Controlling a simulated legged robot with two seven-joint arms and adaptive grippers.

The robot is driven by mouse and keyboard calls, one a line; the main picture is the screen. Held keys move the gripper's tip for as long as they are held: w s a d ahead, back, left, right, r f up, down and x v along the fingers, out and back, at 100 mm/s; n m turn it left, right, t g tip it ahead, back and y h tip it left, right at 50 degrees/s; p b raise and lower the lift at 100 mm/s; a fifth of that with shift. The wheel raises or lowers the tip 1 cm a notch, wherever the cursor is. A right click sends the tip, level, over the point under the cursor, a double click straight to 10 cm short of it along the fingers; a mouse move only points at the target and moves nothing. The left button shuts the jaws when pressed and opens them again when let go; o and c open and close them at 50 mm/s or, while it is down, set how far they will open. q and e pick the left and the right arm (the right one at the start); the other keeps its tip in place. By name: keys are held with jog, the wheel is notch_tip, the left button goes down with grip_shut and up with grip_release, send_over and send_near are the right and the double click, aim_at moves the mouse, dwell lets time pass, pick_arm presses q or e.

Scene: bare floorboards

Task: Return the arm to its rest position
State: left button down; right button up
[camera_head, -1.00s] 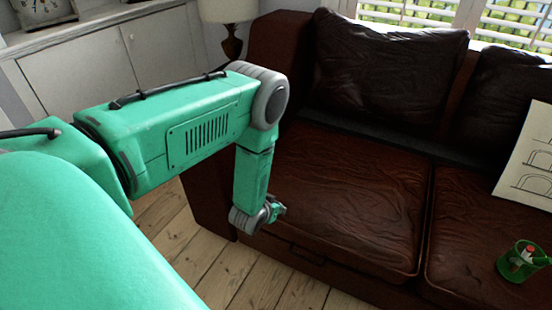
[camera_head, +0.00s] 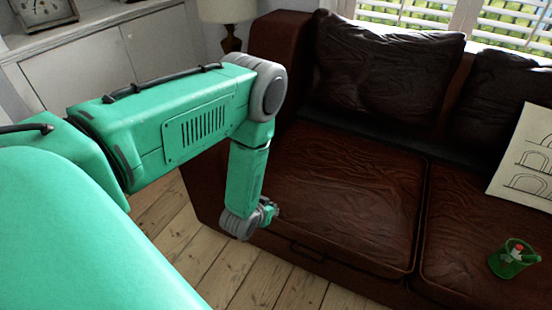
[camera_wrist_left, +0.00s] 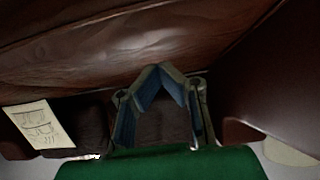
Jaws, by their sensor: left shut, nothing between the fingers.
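My left arm (camera_head: 185,120) comes in from the left in the head view, reaches out and bends down at the elbow. My left gripper (camera_head: 271,212) is at its lower end, in front of the left part of the brown leather sofa (camera_head: 350,180). In the left wrist view the fingers of this gripper (camera_wrist_left: 160,72) meet at their tips, with nothing between them. The sofa's brown leather fills much of that view behind the fingers. My right gripper is in neither view.
A green container (camera_head: 513,262) with something red and white in it sits on the right seat cushion. A paper with arch drawings (camera_head: 525,160) leans at the right. A lamp (camera_head: 230,20) and a white cabinet (camera_head: 100,65) stand behind the arm. Bare floorboards (camera_head: 215,265) show below.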

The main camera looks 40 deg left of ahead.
pick_arm(q)
jog(key=s, duration=0.1)
jog(key=s+r, duration=0.1)
jog(key=s, duration=0.1)
jog(key=s+d, duration=0.1)
jog(key=shift+s+r+p, duration=0.15)
jog(key=shift+s+p, duration=0.1)
jog(key=shift+p, duration=0.15)
jog(key=s+d+r+m+g, duration=0.1)
jog(key=s+d+r+g, duration=0.1)
jog(key=s, duration=0.5)
jog(key=s+d+r+m+g+h, duration=0.1)
jog(key=s+d+r+g, duration=0.2)
jog(key=s, duration=0.3)
jog(key=s+d+r+m+g+h, duration=0.1)
jog(key=s+d+r+g, duration=0.1)
jog(key=s+d+g, duration=0.2)
jog(key=s+d, duration=0.1)
jog(key=s, duration=0.2)
jog(key=shift+s+r, duration=0.35)
jog(key=shift+r, duration=0.05)
jog(key=shift+a, duration=0.1)
